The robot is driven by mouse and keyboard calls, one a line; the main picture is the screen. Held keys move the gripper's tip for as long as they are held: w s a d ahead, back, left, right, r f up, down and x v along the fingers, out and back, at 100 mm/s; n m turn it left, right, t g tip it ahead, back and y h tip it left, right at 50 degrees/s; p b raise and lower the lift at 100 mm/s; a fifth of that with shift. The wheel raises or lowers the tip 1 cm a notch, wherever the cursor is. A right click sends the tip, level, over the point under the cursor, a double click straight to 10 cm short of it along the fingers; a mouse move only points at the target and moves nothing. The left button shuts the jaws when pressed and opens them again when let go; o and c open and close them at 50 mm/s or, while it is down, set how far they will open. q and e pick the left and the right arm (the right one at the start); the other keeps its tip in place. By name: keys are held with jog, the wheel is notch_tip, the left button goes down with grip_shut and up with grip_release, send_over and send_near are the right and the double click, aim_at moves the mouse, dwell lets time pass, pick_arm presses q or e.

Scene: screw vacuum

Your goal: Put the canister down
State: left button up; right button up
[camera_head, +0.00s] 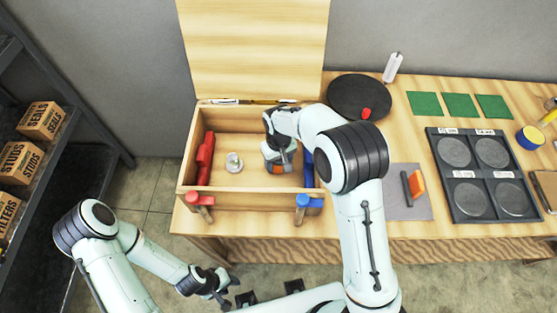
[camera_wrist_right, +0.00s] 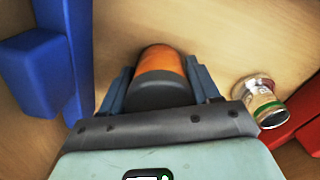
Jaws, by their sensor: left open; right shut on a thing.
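The canister (camera_head: 278,168) is orange and dark grey. It is inside the open wooden box (camera_head: 255,196), right of its middle. My right gripper (camera_head: 277,152) reaches down into the box and is shut on it. In the right wrist view the canister (camera_wrist_right: 160,75) sits between the two fingers. I cannot tell whether it touches the box floor. My left gripper (camera_head: 222,287) is open and empty, low in front of the table.
A silvery fitting (camera_head: 233,163) stands on the box floor left of the canister. A red clamp (camera_head: 205,158) lines the left wall and a blue one (camera_head: 309,165) the right. Red (camera_head: 199,200) and blue (camera_head: 308,202) handles sit at the front. The lid (camera_head: 255,45) stands open.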

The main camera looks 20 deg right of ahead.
jog(key=o, duration=1.1)
jog(key=shift+f, duration=0.1)
jog(key=shift+r, duration=0.3)
notch_tip(320, 180, up, 12)
jog(key=shift+f+p, duration=0.1)
jog(key=shift+p, duration=0.4)
pick_arm(q)
jog(key=shift+w+r, duration=0.5)
jog(key=shift+r, duration=0.2)
jog(key=shift+s, duration=0.1)
pick_arm(e)
jog(key=shift+f, duration=0.1)
